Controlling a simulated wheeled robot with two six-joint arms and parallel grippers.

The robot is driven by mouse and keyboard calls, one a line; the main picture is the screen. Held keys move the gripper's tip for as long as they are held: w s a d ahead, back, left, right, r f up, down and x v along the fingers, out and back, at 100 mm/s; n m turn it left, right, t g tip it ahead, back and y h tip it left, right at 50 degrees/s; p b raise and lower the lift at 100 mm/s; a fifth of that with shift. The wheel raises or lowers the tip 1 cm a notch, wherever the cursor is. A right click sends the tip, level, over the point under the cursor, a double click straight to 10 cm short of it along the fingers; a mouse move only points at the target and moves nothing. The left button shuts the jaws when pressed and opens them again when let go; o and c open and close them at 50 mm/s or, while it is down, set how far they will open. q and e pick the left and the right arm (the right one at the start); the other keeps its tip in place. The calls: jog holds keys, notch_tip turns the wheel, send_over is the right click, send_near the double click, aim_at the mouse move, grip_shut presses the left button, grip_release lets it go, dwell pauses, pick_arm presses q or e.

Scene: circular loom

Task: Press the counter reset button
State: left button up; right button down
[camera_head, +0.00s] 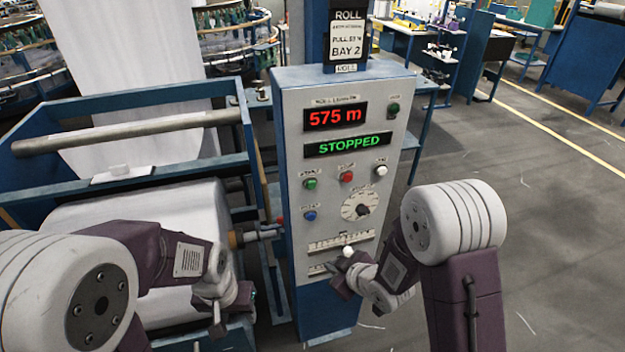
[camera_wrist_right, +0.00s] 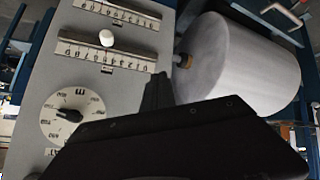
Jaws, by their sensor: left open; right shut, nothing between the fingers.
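The grey control panel (camera_head: 335,100) stands upright at the centre of the head view. A red display (camera_head: 335,116) reads 575 m, with a small dark green button (camera_head: 393,108) to its right. Below the green STOPPED display are a green button (camera_head: 310,184), a red button (camera_head: 346,177) and a white button (camera_head: 381,170). A blue button (camera_head: 309,215) sits lower left. Their labels are too small to read. My right gripper (camera_head: 341,282) is shut and empty, near the panel's lower scales; its dark fingers show in the right wrist view (camera_wrist_right: 158,92). My left gripper (camera_head: 226,308) is open, left of the panel.
A dial (camera_head: 360,206) and two scales lie lower on the panel, a white knob (camera_wrist_right: 106,38) at one scale. A white fabric roll (camera_head: 130,215) in a blue frame (camera_head: 120,98) is at left. Open floor (camera_head: 540,200) is at right.

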aim_at(311, 217)
pick_arm(q)
notch_tip(311, 217, up, 8)
jog(key=p, duration=0.5)
pick_arm(e)
notch_tip(311, 217, up, 7)
jog(key=s+a, duration=0.1)
jog(key=shift+a+r+n, duration=0.2)
jog(key=shift+a+n, duration=0.1)
pick_arm(q)
jog(key=shift+r, duration=0.1)
jog(key=shift+r+p, duration=1.1)
jog(key=shift+p, duration=0.1)
pick_arm(e)
jog(key=w+a, duration=0.2)
jog(key=w, duration=0.6)
jog(key=shift+a, duration=0.35)
jog(key=shift+w, duration=0.2)
pick_arm(q)
jog(key=shift+r, duration=0.1)
pick_arm(e)
jog(key=shift+w+a, duration=0.15)
jog(key=shift+w, duration=0.15)
